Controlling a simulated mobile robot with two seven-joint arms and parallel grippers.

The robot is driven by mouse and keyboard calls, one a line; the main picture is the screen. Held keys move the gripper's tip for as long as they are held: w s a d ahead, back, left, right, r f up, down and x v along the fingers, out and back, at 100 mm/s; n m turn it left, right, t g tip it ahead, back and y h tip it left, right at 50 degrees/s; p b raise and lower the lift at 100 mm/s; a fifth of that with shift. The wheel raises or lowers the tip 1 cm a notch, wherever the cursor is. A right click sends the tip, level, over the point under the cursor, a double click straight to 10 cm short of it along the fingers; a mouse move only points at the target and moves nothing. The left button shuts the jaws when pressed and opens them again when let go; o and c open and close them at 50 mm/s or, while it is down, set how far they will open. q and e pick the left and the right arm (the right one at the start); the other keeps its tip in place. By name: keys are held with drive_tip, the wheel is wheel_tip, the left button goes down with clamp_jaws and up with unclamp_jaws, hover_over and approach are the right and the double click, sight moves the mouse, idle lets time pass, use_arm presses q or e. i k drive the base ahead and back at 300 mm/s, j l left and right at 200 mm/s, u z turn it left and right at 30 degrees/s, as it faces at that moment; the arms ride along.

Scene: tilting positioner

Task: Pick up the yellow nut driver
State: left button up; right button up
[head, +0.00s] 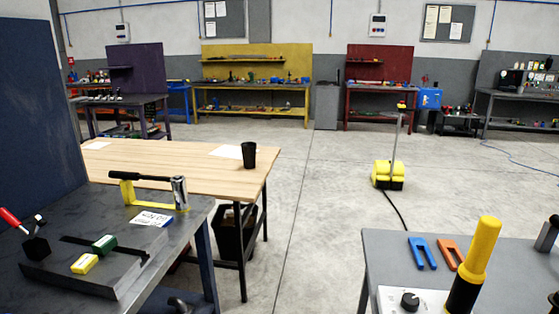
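A thick upright rod with a yellow upper part and a black lower part (480,252) stands tilted at the front of the grey table on the right. Its lower end runs out of the picture. It is the thing that looks most like the yellow nut driver, but I cannot tell for sure. Neither of my grippers can be made out in the head view, and nothing is seen holding the rod.
The grey right table (385,255) bears a blue fork-shaped piece (422,254), an orange one (449,253) and a black knob (410,300). A yellow-framed tool (128,192) lies on the left bench. Open floor (310,230) separates the tables.

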sight(470, 277)
drive_tip(key=z, duration=1.4)
drive_tip(key=i+j+z, duration=0.1)
drive_tip(key=j+z, duration=0.15)
drive_tip(key=z, duration=0.15)
drive_tip(key=i+j+z, duration=0.1)
drive_tip(key=j+z, duration=0.15)
drive_tip(key=z, duration=0.15)
drive_tip(key=i+j+z, duration=0.15)
drive_tip(key=j, duration=0.3)
drive_tip(key=j+z, duration=0.1)
drive_tip(key=j, duration=0.35)
